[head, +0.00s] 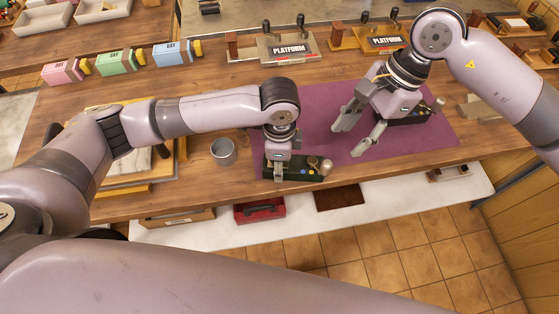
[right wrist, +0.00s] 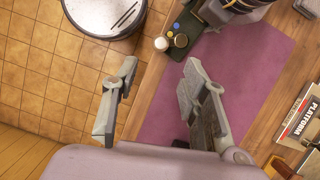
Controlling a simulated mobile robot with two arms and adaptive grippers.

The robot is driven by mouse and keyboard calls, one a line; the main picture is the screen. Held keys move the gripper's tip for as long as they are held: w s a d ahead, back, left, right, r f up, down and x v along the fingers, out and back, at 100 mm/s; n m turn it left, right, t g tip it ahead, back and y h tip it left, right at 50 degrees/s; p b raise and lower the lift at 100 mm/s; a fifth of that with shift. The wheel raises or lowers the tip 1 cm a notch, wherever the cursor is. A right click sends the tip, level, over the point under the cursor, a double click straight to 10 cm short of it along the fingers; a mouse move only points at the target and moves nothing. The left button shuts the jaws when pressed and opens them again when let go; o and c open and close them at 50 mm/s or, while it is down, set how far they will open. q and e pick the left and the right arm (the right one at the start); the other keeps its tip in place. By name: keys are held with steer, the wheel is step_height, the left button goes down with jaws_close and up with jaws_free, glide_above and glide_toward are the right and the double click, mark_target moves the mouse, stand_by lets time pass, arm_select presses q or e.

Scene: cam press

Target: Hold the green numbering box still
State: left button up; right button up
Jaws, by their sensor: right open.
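The dark green box (head: 305,174) sits at the front edge of the purple mat in the head view, with small coloured buttons and a pale knob at its right end. It also shows in the right wrist view (right wrist: 183,40). My left gripper (head: 278,172) is down at the left part of this box, fingers over it; whether they are closed on it is hidden. My right gripper (head: 363,143) is open and empty above the mat, to the right of the green box. It also shows open in the right wrist view (right wrist: 155,105).
Another dark box (head: 422,113) lies partly behind my right gripper. A grey metal cup (head: 223,151) stands left of the mat (head: 315,100). Two platform stands (head: 290,48) (head: 385,41) are at the back. Bare mat lies between the two boxes.

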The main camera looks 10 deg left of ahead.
mark_target(328, 163)
steer(key=s+a+m+t+h, duration=0.2)
steer(key=a+m+h, duration=0.1)
steer(key=m, duration=2)
steer(key=f, duration=1)
steer(key=shift+a+f, duration=0.2)
steer(key=shift+f, duration=0.05)
jaws_close()
